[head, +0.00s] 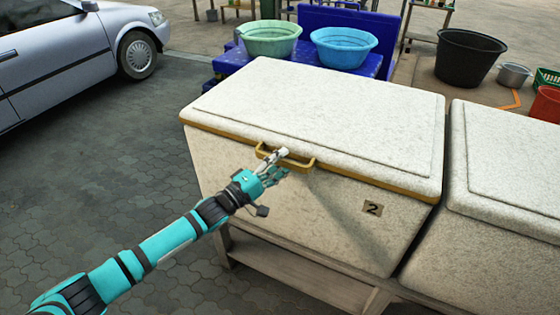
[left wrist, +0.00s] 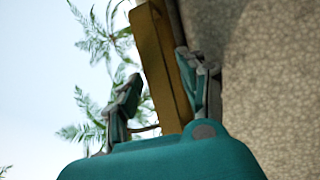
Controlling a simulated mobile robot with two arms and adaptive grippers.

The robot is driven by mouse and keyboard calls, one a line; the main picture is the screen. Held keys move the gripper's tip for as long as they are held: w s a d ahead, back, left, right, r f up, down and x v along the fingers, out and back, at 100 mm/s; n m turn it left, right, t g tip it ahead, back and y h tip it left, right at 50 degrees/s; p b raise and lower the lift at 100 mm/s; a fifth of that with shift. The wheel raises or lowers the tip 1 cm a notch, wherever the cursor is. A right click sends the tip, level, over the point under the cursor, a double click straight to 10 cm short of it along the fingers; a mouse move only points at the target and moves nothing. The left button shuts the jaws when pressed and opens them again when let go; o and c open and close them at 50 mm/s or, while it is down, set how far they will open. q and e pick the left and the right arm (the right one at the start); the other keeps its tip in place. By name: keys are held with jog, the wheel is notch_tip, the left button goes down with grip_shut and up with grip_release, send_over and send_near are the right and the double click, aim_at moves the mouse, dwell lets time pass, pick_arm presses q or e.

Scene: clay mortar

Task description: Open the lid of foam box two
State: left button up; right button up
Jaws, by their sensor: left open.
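Foam box two (head: 300,205) is a large speckled white box with a "2" label on its front. Its lid (head: 330,115) lies flat on top and is closed, with a yellow edge strip. A yellow handle (head: 304,163) sits at the lid's front edge. My left gripper (head: 275,163) is at the handle's left half, fingers open. In the left wrist view the yellow handle (left wrist: 162,65) stands between the two open fingers of the left gripper (left wrist: 160,88). I cannot tell whether the fingers touch it. My right gripper is not in view.
Another white foam box (head: 510,170) stands close on the right. Both boxes rest on a wooden stand (head: 300,275). Behind are a green basin (head: 270,42) and a blue basin (head: 343,50) on blue crates. A silver car (head: 60,60) is parked at the left, with open paving between.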

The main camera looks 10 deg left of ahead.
pick_arm(q)
jog(key=c, duration=0.8)
grip_shut()
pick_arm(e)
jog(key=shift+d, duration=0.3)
pick_arm(q)
jog(key=shift+r, duration=0.25)
jog(key=w+d+r+p, duration=0.1)
jog(key=w+r+p, duration=0.3)
jog(key=r, duration=0.6)
jog(key=w+d+r+p, duration=0.1)
jog(key=w+r+p, duration=0.3)
jog(key=r, duration=0.7)
jog(key=w+d+r+p, duration=0.2)
jog(key=w+r+p, duration=0.2)
jog(key=r, duration=0.7)
jog(key=p, duration=0.2)
jog(key=shift+p, duration=0.35)
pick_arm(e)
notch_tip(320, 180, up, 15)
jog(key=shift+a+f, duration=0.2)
